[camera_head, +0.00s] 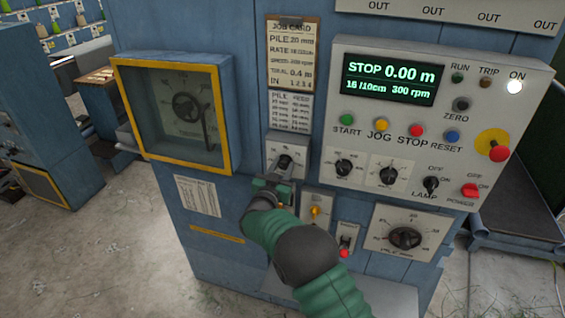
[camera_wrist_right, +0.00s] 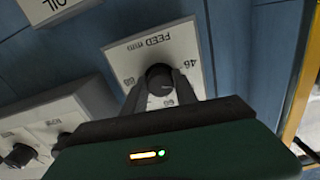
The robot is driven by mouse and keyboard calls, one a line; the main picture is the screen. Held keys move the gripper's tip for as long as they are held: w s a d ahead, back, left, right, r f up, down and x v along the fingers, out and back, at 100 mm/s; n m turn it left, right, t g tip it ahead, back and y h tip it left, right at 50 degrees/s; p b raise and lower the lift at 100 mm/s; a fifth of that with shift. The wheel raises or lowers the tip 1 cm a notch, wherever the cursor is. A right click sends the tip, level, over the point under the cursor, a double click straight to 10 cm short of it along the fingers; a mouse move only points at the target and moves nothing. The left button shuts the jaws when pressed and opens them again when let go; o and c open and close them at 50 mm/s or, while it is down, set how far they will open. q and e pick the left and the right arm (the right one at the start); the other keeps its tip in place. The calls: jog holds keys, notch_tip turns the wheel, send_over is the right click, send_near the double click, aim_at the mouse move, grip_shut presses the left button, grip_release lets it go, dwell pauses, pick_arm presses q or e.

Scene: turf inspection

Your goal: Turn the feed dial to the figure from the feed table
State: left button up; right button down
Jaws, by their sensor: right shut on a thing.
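The feed dial is a black knob (camera_head: 285,162) on a small white plate (camera_head: 273,146) in the middle of the blue machine front. In the right wrist view the knob (camera_wrist_right: 159,78) sits on the plate marked FEED (camera_wrist_right: 188,46), which looks upside down there. My right gripper (camera_head: 281,176) is shut on the knob, with one finger on each side. The feed table (camera_head: 289,111) is a small printed card above the dial, below the job card (camera_head: 291,55); its figures are too small to read surely. My left gripper is not in view.
A control panel (camera_head: 445,190) with a lit display (camera_head: 390,83) reading STOP 0.00 m stands right of the dial. A yellow-framed window (camera_head: 226,120) is on the left. A yellow-tipped switch (camera_head: 315,211), a red-tipped switch (camera_head: 345,245) and a pile dial (camera_head: 405,238) sit lower right.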

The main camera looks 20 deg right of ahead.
jog(key=n+p, duration=0.1)
jog(key=n, duration=0.2)
jog(key=shift+s+a+f+n+p, duration=0.1)
jog(key=shift+f+n+p, duration=0.25)
jog(key=shift+n, duration=0.05)
jog(key=shift+f+n+p, duration=0.1)
jog(key=shift+n+p, duration=0.45)
jog(key=shift+n, duration=0.65)
jog(key=c, duration=1.3)
grip_release()
jog(key=o, duration=0.3)
jog(key=shift+o, duration=0.2)
jog(key=shift+r, duration=0.3)
